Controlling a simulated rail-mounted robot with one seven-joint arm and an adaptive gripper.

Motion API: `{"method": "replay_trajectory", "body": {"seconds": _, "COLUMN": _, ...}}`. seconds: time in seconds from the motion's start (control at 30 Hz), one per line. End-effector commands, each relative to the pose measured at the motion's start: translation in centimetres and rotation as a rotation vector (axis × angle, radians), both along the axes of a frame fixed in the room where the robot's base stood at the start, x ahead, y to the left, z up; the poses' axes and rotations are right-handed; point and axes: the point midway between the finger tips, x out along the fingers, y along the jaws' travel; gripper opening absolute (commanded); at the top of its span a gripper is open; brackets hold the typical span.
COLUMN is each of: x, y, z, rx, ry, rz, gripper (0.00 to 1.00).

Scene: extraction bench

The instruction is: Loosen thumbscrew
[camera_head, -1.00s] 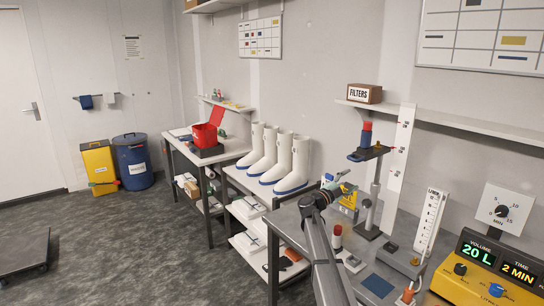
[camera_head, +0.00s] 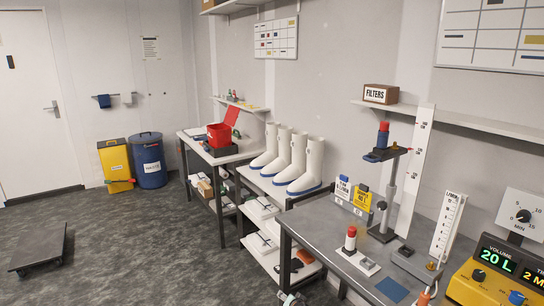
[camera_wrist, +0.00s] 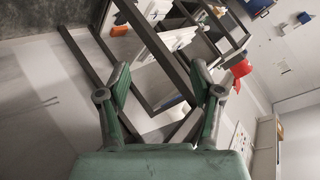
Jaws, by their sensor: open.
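A clamp stand (camera_head: 389,190) stands upright on the grey bench in the head view. Its top arm (camera_head: 385,154) carries a blue cartridge with a red top (camera_head: 383,133). A small dark knob (camera_head: 381,205) sits partway up the post; I cannot tell whether it is the thumbscrew or how tight it is. My gripper (camera_wrist: 160,85) is open and empty in the wrist view, with green-lined fingers apart. In the head view, only a small part of my arm end shows at the bottom edge, below the bench front and well away from the stand.
White boots (camera_head: 290,160) stand on the shelf unit to the left. Open floor lies at left.

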Motion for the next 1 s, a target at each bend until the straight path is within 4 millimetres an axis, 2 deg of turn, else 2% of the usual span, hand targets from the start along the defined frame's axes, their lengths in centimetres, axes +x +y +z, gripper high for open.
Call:
{"method": "replay_trajectory", "body": {"seconds": 0.03, "x": -3.1, "y": -0.3, "z": -2.3, "rx": -0.025, "ry": 0.068, "rz": 0.032, "gripper": 0.66}}
{"method": "replay_trajectory", "body": {"seconds": 0.17, "x": -10.1, "y": -1.0, "z": -7.9, "rx": -0.088, "ry": 0.244, "rz": 0.120, "gripper": 0.66}}
{"method": "replay_trajectory", "body": {"seconds": 0.2, "x": -12.4, "y": -1.2, "z": -9.4, "rx": -0.106, "ry": 0.299, "rz": 0.147, "gripper": 0.66}}
{"method": "replay_trajectory", "body": {"seconds": 0.37, "x": -22.2, "y": -2.7, "z": -14.5, "rx": -0.173, "ry": 0.525, "rz": 0.249, "gripper": 0.66}}
{"method": "replay_trajectory", "body": {"seconds": 0.5, "x": -31.2, "y": -4.2, "z": -17.4, "rx": -0.225, "ry": 0.730, "rz": 0.336, "gripper": 0.66}}
{"method": "replay_trajectory", "body": {"seconds": 0.67, "x": -42.0, "y": -6.3, "z": -19.0, "rx": -0.277, "ry": 0.973, "rz": 0.431, "gripper": 0.66}}
{"method": "replay_trajectory", "body": {"seconds": 0.7, "x": -44.6, "y": -6.9, "z": -19.0, "rx": -0.288, "ry": 1.034, "rz": 0.453, "gripper": 0.66}}
{"method": "replay_trajectory", "body": {"seconds": 0.8, "x": -50.5, "y": -8.2, "z": -18.7, "rx": -0.314, "ry": 1.175, "rz": 0.504, "gripper": 0.66}}
{"method": "replay_trajectory", "body": {"seconds": 0.9, "x": -55.0, "y": -9.3, "z": -18.0, "rx": -0.333, "ry": 1.290, "rz": 0.544, "gripper": 0.66}}
{"method": "replay_trajectory", "body": {"seconds": 1.0, "x": -58.0, "y": -10.0, "z": -17.4, "rx": -0.345, "ry": 1.369, "rz": 0.571, "gripper": 0.66}}
